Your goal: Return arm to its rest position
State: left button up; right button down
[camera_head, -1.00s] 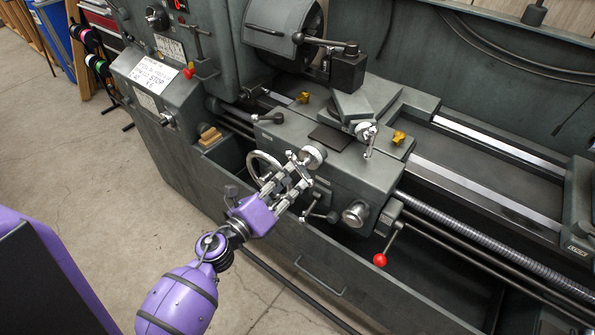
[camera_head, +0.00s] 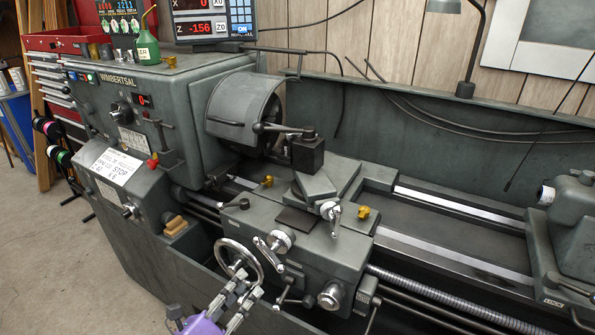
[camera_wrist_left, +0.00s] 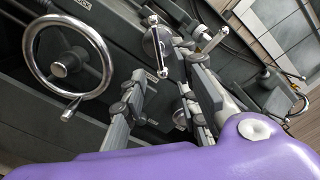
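My left gripper (camera_head: 247,284) comes in at the bottom of the head view, purple body with grey fingers. It is in front of the lathe carriage, just below and right of the large handwheel (camera_head: 221,254). In the left wrist view the two fingers (camera_wrist_left: 160,85) stand apart with nothing between them. The handwheel also shows there at upper left (camera_wrist_left: 34,62), to the side of the fingers. Whether a fingertip touches the lathe is unclear. Most of my left arm is outside the head view. My right gripper is not in view.
The grey lathe fills the view, with its chuck (camera_head: 238,112), carriage levers (camera_head: 331,213) and tailstock (camera_head: 575,220). A green bottle (camera_head: 147,47) stands on the headstock beside a digital readout (camera_head: 209,18). Bare floor (camera_head: 60,260) is free at left.

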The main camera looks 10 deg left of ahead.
pick_arm(q)
jog(key=s+a+f+n+g+y, duration=0.1)
jog(key=s+a+f+n+y, duration=0.3)
jog(key=n, duration=0.6)
jog(key=s+a+f+n+g+y, duration=0.1)
jog(key=a+f+n+y, duration=0.3)
jog(key=n, duration=0.7)
jog(key=s+d+f+n+g+h, duration=0.1)
jog(key=s+d+f+n+g, duration=0.2)
jog(key=s+f, duration=0.4)
jog(key=s+d+f+n+g+h, duration=0.1)
jog(key=s+d+f+n+g, duration=0.2)
jog(key=s, duration=0.9)
notch_tip(320, 180, down, 4)
jog(key=d+n, duration=0.2)
jog(key=shift+d+n, duration=0.4)
jog(key=shift+s+f, duration=0.1)
